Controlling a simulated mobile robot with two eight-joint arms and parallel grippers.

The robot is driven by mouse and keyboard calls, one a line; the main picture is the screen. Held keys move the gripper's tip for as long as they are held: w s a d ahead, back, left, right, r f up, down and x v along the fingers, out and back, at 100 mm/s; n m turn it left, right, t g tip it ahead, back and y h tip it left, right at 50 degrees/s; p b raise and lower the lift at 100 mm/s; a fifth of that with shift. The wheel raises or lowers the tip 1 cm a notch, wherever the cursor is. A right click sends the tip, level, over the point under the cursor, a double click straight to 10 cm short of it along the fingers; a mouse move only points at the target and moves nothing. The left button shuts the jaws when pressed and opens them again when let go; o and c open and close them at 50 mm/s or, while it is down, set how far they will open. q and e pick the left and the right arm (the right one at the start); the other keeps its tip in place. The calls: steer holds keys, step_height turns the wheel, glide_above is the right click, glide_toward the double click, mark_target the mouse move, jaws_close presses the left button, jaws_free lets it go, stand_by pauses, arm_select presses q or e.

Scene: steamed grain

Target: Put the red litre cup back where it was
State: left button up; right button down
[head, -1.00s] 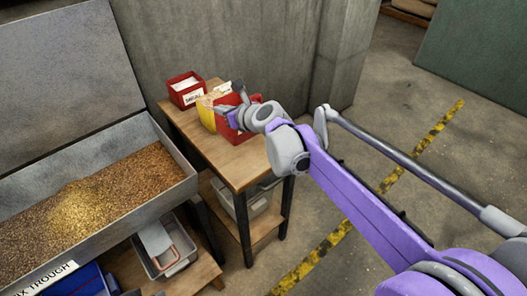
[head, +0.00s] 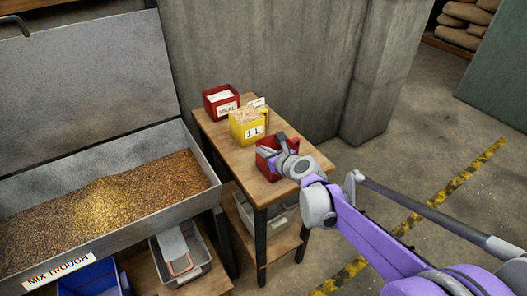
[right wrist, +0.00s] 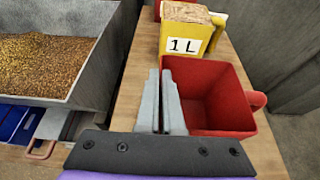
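The red litre cup (head: 268,163), open-topped and empty-looking, is at the front end of the small wooden table. In the right wrist view the red cup (right wrist: 222,95) shows its handle on the right. My right gripper (head: 285,145) is at the cup; in the right wrist view its two fingers (right wrist: 163,90) are close together at the cup's left wall, pinching that wall. I cannot tell whether the cup's base touches the table. My left gripper is not in view.
A yellow cup (head: 248,128) marked 1 L, filled with pale flakes, stands behind the red cup. A red labelled bin (head: 221,103) stands farther back. The mix trough (head: 150,215) with grain is left of the table (head: 235,163). A concrete wall rises behind.

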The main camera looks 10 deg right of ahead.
steer(key=c, duration=1.5)
jaws_free()
steer(key=shift+f, duration=0.15)
steer(key=o, duration=0.4)
